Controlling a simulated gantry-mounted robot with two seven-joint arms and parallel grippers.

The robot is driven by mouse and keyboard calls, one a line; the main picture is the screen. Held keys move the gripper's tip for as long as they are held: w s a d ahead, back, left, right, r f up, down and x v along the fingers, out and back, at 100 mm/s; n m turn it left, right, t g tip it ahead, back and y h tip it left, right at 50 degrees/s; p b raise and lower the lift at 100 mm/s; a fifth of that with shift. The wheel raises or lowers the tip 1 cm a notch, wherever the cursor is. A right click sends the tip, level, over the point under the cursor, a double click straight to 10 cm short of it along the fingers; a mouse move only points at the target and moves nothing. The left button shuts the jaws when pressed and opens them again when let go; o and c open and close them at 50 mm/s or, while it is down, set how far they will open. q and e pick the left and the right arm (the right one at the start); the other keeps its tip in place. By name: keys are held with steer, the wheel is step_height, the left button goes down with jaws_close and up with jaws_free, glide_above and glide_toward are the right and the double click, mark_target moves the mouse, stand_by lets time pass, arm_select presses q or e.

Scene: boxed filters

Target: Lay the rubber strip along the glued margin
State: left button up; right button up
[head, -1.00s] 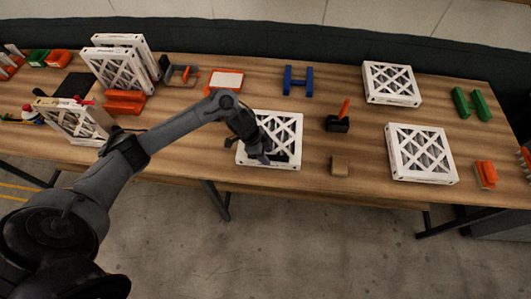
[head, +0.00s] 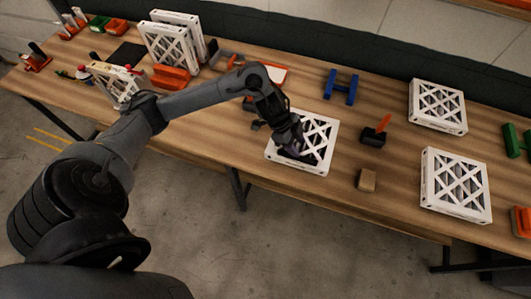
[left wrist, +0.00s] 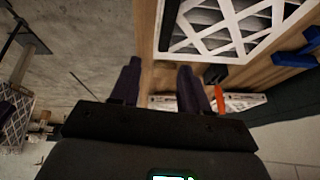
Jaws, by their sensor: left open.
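The left gripper (head: 298,152) is above the near part of a white lattice-faced filter (head: 318,122) on the bench in the head view. In the left wrist view its two dark fingers (left wrist: 158,68) are apart with nothing between them, and the white filter frame (left wrist: 228,42) shows beyond them. Dark patches under the fingers in the head view cannot be told apart as rubber strip, shadow or finger. I cannot make out the rubber strip or the glued margin for certain. The right gripper is not in view.
Right of the filter stand a black holder with an orange stick (head: 374,135) and a small brown block (head: 366,180). More filters lie at right (head: 456,182) and stand at left (head: 168,47). A blue stand (head: 341,87) is behind. Bare wood (head: 400,160) lies between.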

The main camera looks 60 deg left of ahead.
arm_select(q)
steer(key=s+d+f+n+t, duration=0.1)
steer(key=s+d+t, duration=0.1)
steer(key=d, duration=0.5)
steer(key=s+d+f+n+t, duration=0.1)
steer(key=s+d+t, duration=0.1)
steer(key=d, duration=0.5)
steer(key=s+a+n+g+y, duration=0.1)
steer(key=s+n, duration=0.3)
steer(key=s, duration=0.4)
steer(key=s+a+f+n+g+y, duration=0.1)
steer(key=s+a+n+g+y, duration=0.1)
steer(key=s, duration=0.7)
steer(key=shift+a+f+n+g+y, duration=0.15)
steer(key=shift+a+n+g+y, duration=0.15)
steer(key=shift+a+n+g, duration=0.55)
steer(key=shift+w+a+t, duration=0.1)
steer(key=shift+a+t, duration=0.15)
step_height(320, 180, up, 12)
steer(key=p, duration=1.1)
steer(key=shift+p, duration=0.4)
steer(key=shift+f, duration=0.2)
